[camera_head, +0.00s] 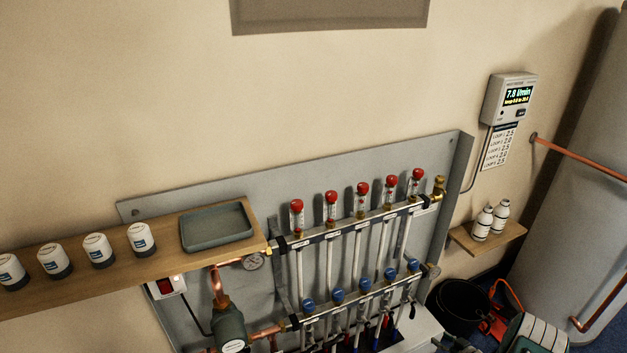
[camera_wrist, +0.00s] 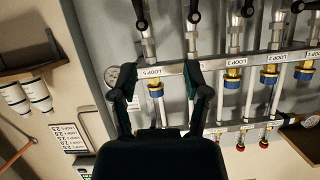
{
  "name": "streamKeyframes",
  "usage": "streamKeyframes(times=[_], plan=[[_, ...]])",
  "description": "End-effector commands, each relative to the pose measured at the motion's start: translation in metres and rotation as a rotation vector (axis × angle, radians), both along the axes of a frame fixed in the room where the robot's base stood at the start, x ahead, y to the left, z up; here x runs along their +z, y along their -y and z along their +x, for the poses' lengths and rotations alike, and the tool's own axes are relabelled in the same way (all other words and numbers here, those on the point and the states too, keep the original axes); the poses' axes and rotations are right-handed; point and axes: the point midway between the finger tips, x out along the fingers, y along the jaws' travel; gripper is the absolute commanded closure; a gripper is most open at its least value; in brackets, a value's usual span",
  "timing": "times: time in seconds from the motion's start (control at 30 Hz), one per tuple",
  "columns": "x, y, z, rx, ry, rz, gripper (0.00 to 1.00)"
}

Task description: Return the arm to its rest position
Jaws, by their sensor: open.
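My gripper (camera_wrist: 161,73) shows in the wrist view with its two dark fingers spread apart and nothing held between them. The fingers reach toward the manifold rail (camera_wrist: 220,62) by the label that reads LOOP 5. A blue and yellow valve (camera_wrist: 155,88) shows between the fingers; I cannot tell how far it is from them. The wrist view appears upside down. In the head view, the manifold (camera_head: 345,228) carries red-topped flow meters (camera_head: 362,190) above and blue caps (camera_head: 337,296) below. My arm and gripper are not visible in the head view.
A wooden shelf (camera_head: 100,272) at left holds several white-topped containers and a grey tray (camera_head: 216,227). A small shelf (camera_head: 490,240) at right holds two white bottles. A display box (camera_head: 509,99) is on the wall. A black bucket (camera_head: 459,304) and large tank (camera_head: 570,210) stand right.

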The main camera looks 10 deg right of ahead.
Motion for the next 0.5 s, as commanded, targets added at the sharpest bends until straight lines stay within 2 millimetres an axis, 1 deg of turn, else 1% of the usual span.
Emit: streamKeyframes(times=[0.03,0.07,0.17,0.27,0.3,0.37,0.4,0.47,0.5], plan=[[0.014,-0.003,0.007,0.019,-0.004,0.009,0.39],[0.023,-0.006,0.011,0.033,-0.009,0.017,0.39],[0.055,-0.017,0.025,0.080,-0.035,0.048,0.39],[0.096,-0.035,0.039,0.139,-0.077,0.085,0.39],[0.113,-0.043,0.044,0.163,-0.098,0.098,0.39],[0.137,-0.057,0.050,0.197,-0.130,0.116,0.39],[0.154,-0.065,0.052,0.217,-0.152,0.125,0.39],[0.178,-0.079,0.056,0.246,-0.189,0.139,0.39],[0.194,-0.088,0.057,0.264,-0.213,0.146,0.39]])
